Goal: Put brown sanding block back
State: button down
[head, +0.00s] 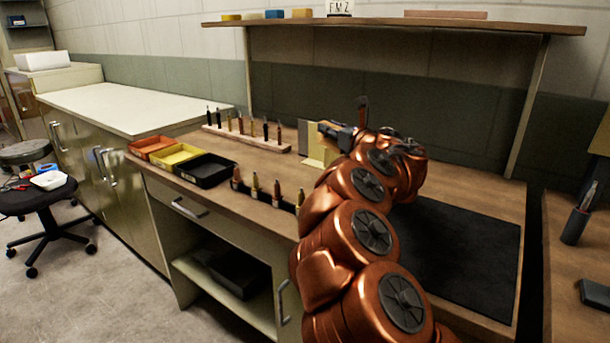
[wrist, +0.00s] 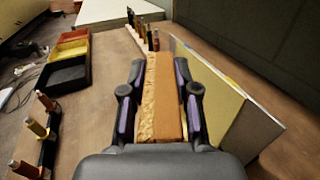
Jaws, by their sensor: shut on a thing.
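My gripper (wrist: 162,100) is shut on a long block, the brown sanding block (wrist: 170,90). One side of the block is speckled tan and the other plain orange-brown. Its far end reaches past my fingertips. In the head view, my gripper (head: 340,132) is over the workbench, in front of upright sheets, and the arm hides part of it. I cannot tell whether the block touches the bench.
Yellow, red-orange and black bins (head: 205,170) stand at the left of the bench. A wooden rack (head: 245,140) holds several pointed tools. A high shelf (head: 400,24) carries several small coloured blocks and a long brown piece (head: 445,14). A black mat (head: 460,255) lies right of my arm.

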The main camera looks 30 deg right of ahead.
aim_at(334, 150)
jog(key=f, duration=0.4)
jog(key=d+f+b, duration=0.1)
jog(key=f, duration=0.1)
jog(key=shift+s+f, duration=0.2)
jog(key=shift+s, duration=0.2)
jog(key=shift+f, duration=1.8)
jog(key=shift+f+b, duration=0.2)
jog(key=shift+b, duration=0.25)
jog(key=c, duration=0.9)
grip_release()
jog(key=shift+o, duration=0.2)
jog(key=shift+r, duration=0.1)
